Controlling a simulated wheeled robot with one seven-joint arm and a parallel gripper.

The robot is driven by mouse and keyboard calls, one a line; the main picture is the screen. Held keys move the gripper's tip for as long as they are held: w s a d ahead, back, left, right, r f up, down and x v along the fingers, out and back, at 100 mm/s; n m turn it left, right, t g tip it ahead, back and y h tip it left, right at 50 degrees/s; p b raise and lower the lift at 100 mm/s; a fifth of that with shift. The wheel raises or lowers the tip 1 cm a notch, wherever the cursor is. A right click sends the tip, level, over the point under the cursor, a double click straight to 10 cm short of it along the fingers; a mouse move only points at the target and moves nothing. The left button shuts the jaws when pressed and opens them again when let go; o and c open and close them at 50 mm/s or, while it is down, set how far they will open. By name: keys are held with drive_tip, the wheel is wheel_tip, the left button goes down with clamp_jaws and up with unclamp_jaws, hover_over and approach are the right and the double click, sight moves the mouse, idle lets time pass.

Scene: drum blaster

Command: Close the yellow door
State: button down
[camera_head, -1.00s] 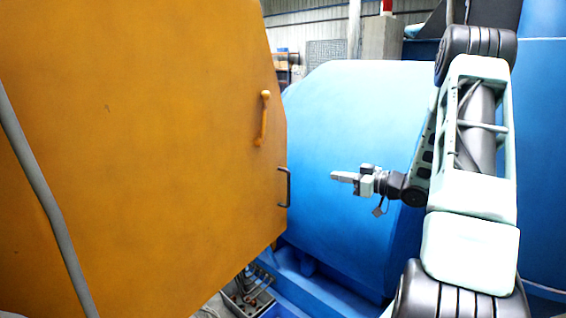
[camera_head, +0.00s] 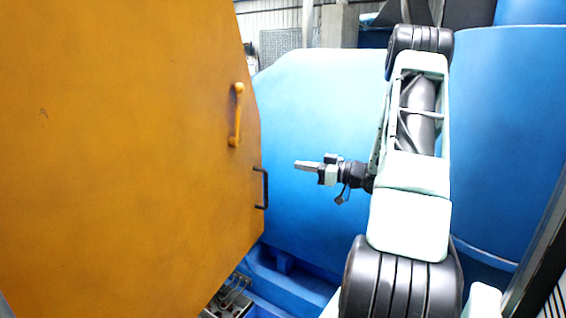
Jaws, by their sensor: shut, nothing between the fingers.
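The yellow door (camera_head: 130,150) is a large orange-yellow panel filling the left of the view. It stands open in front of the blue machine (camera_head: 325,110). A yellow lever handle (camera_head: 237,115) is near its right edge, with a dark U-shaped pull handle (camera_head: 263,188) lower on the edge. My gripper (camera_head: 297,165) is to the right of the pull handle, pointing left at about the same height in the picture. It is shut and empty, and a gap shows between it and the door edge. The door's far side is hidden.
The blue machine's lower ledge (camera_head: 285,290) runs along the bottom middle. A metal box with small parts (camera_head: 232,297) sits under the door's lower edge. A large blue cylinder (camera_head: 500,130) stands at the right. A dark frame post (camera_head: 540,255) is at the lower right.

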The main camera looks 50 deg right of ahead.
sight(255, 158)
drive_tip(key=p+x, duration=0.3)
drive_tip(key=x, duration=1)
drive_tip(key=shift+a, duration=0.1)
